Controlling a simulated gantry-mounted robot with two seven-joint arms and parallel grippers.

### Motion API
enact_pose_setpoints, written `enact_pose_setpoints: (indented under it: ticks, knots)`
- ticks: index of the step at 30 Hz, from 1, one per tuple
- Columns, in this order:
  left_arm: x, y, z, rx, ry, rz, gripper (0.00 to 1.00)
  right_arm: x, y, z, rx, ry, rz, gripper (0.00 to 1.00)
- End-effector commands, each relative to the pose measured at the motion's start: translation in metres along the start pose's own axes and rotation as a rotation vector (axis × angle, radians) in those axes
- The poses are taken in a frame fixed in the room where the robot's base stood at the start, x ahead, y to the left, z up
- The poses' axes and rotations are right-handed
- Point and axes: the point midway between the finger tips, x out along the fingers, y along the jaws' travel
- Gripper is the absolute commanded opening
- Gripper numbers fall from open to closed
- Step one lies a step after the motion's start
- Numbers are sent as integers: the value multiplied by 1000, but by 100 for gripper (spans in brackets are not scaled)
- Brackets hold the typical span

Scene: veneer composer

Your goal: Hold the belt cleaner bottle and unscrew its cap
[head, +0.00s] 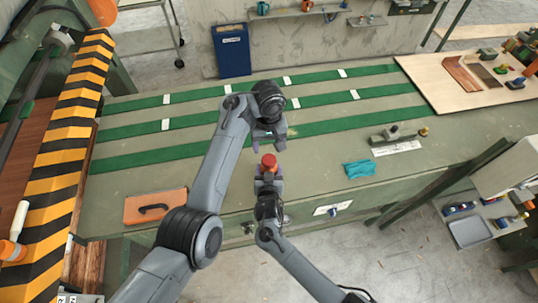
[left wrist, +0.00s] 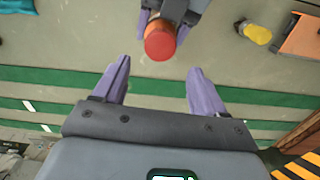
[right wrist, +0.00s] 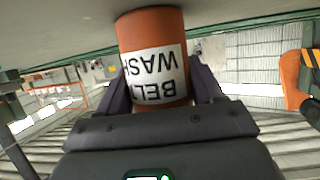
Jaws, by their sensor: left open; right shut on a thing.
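The belt cleaner bottle is an orange cylinder with a white label reading "BELT WASH"; its body (right wrist: 155,60) fills the upper middle of the right wrist view. Its red-orange cap (head: 268,161) shows above my right gripper (head: 268,174), which is shut around the bottle. In the left wrist view the cap (left wrist: 160,43) faces the camera, just beyond the fingertips. My left gripper (head: 269,146) is open and empty, its purple fingers spread, close to the cap but apart from it. The right jaws and my own gripper hide part of the bottle.
The bench (head: 330,125) has green belt strips. A teal cloth (head: 360,169) and a metal tool (head: 395,134) lie to the right. A striped barrier (head: 70,140) bounds the left.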

Motion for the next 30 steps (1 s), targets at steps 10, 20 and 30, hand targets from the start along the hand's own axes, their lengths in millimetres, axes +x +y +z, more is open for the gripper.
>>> enact_pose_setpoints:
  ticks: [10,20,30]
  knots:
    - [3,-6,-8,459,30,42,71,0,0,0,0,0,0,0]
    - [4,-15,-18,1065,106,66,71,0,0,0,0,0,0,0]
    - [3,-12,-15,1840,114,22,71,0,0,0,0,0,0,0]
